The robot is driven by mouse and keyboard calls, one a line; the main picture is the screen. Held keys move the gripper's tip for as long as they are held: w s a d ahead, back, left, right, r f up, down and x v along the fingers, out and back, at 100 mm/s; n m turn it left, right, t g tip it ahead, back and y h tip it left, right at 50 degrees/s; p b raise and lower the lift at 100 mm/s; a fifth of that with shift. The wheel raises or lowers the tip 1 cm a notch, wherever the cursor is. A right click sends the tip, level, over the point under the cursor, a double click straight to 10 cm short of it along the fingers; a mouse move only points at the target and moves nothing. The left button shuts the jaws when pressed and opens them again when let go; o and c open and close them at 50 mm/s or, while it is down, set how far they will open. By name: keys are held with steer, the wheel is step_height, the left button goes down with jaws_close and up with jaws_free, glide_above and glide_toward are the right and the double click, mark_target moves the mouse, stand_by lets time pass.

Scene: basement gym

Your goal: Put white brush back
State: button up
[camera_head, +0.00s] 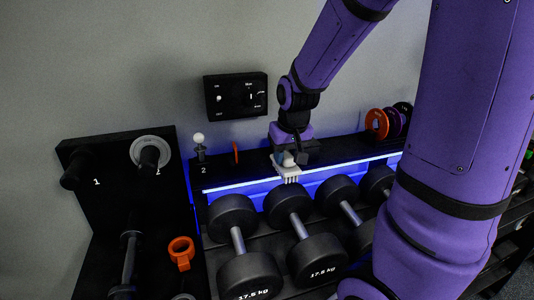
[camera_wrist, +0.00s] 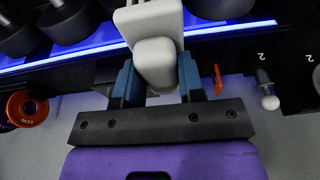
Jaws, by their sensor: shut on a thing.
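The white brush (camera_head: 289,174) is in my gripper (camera_head: 287,158), bristle end pointing down, in front of the blue-lit edge of the dumbbell rack. In the wrist view the brush (camera_wrist: 152,28) lies between the two blue fingers of my gripper (camera_wrist: 157,74), which are shut on its pale block-shaped part. The brush appears held in the air over the back of the dumbbells; whether it touches the ledge I cannot tell.
Black dumbbells (camera_head: 301,232) fill the rack below. On the ledge stand a white-knobbed piece (camera_head: 199,139), an orange clip (camera_head: 236,153) and coloured discs (camera_head: 377,124). A black switch panel (camera_head: 236,95) hangs on the wall. An orange ring (camera_head: 181,252) lies at lower left.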

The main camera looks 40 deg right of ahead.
steer(key=w+d, duration=0.2)
steer(key=w, duration=0.7)
steer(key=w+d, duration=0.3)
steer(key=w, duration=0.5)
steer(key=shift+f, duration=3.35)
steer(key=shift+w+f, duration=0.1)
steer(key=shift+w, duration=0.05)
steer(key=shift+f, duration=0.2)
steer(key=o, duration=0.9)
